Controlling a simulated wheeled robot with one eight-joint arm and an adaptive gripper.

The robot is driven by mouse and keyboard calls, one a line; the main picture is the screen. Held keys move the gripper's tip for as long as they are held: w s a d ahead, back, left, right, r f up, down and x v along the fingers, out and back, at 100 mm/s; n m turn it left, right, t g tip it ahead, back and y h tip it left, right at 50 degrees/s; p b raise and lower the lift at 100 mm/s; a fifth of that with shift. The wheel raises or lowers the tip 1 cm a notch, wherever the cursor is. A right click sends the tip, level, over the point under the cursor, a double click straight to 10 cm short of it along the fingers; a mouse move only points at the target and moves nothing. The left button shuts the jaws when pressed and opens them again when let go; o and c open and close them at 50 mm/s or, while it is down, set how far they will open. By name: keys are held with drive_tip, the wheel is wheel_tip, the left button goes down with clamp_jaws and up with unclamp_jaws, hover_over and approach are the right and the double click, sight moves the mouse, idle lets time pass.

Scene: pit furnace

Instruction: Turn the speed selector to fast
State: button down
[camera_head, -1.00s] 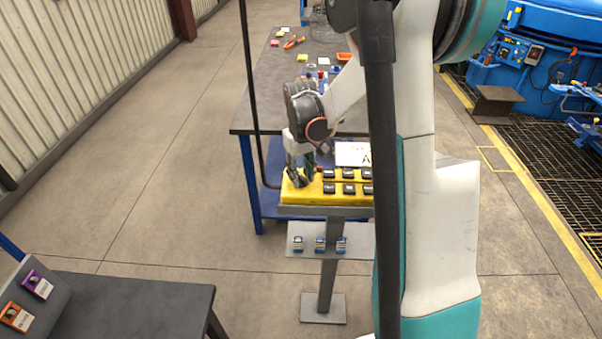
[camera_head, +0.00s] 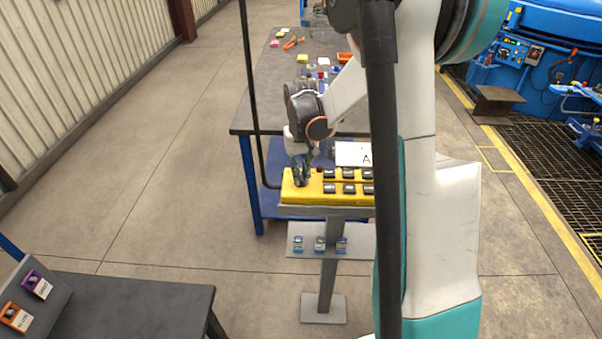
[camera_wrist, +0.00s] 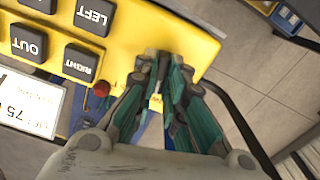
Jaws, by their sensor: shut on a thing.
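The yellow control panel (camera_head: 312,198) stands on a grey post in the head view, and its face fills the upper left of the wrist view (camera_wrist: 130,50). My gripper (camera_head: 302,180) is at the panel's left end, pointing down onto it. In the wrist view my gripper's fingertips (camera_wrist: 162,68) are close together at the panel's edge, shut on the speed selector. The selector itself is almost wholly hidden by the fingers, so its setting cannot be read. A small pale label (camera_wrist: 156,103) shows between the fingers.
Black buttons, including LEFT (camera_wrist: 94,14), OUT (camera_wrist: 29,41) and RIGHT (camera_wrist: 81,62), and a red button (camera_wrist: 101,89) lie beside my gripper. A white sign (camera_head: 352,153) stands behind the panel. A workbench (camera_head: 270,95) is farther back.

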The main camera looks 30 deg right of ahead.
sight(301, 175)
drive_tip(key=m, duration=0.4)
drive_tip(key=shift+m, duration=2.1)
drive_tip(key=c, duration=1.7)
unclamp_jaws()
drive_tip(key=shift+o, duration=0.2)
wheel_tip(301, 175, up, 12)
